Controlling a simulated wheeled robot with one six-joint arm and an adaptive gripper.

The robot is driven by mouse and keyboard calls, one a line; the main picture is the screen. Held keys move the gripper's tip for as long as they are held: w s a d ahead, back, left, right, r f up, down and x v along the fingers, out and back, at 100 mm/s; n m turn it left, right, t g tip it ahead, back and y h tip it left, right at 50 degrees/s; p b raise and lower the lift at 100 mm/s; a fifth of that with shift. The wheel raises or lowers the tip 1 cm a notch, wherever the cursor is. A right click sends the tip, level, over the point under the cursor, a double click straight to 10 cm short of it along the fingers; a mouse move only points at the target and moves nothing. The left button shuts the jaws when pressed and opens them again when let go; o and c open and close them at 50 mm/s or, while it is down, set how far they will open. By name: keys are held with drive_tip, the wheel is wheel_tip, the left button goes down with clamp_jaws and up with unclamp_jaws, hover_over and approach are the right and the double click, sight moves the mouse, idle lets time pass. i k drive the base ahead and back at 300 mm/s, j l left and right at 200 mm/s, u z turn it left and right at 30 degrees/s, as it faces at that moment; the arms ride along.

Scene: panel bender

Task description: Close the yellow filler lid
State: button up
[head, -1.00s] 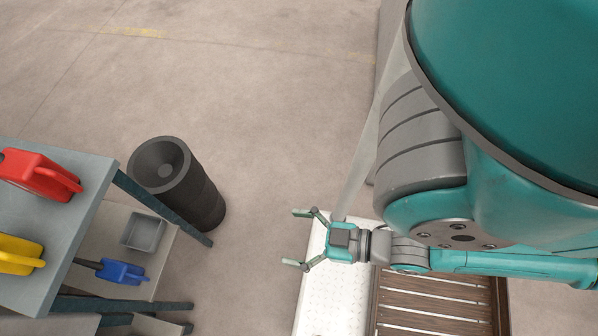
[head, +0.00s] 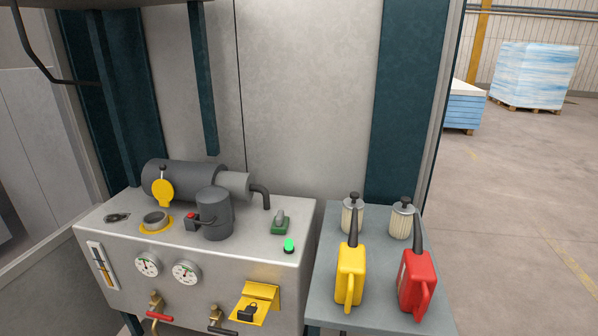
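The yellow filler lid (head: 163,193) is a round cap standing up on the far side of the filler neck, so it is open. The filler neck (head: 155,222) is a short grey ring on a yellow base, on top of the grey tank (head: 240,262). Its mouth is uncovered. My gripper is not in view now, so where it is relative to the lid does not show.
A dark motor cylinder (head: 185,178) lies behind the lid, and an upright dark cylinder (head: 214,214) stands to its right. A side shelf (head: 381,313) holds yellow (head: 350,273) and red (head: 415,279) jugs.

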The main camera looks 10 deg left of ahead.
sight(163, 191)
drive_tip(key=j, duration=0.65)
drive_tip(key=i+j, duration=0.1)
drive_tip(key=j, duration=0.6)
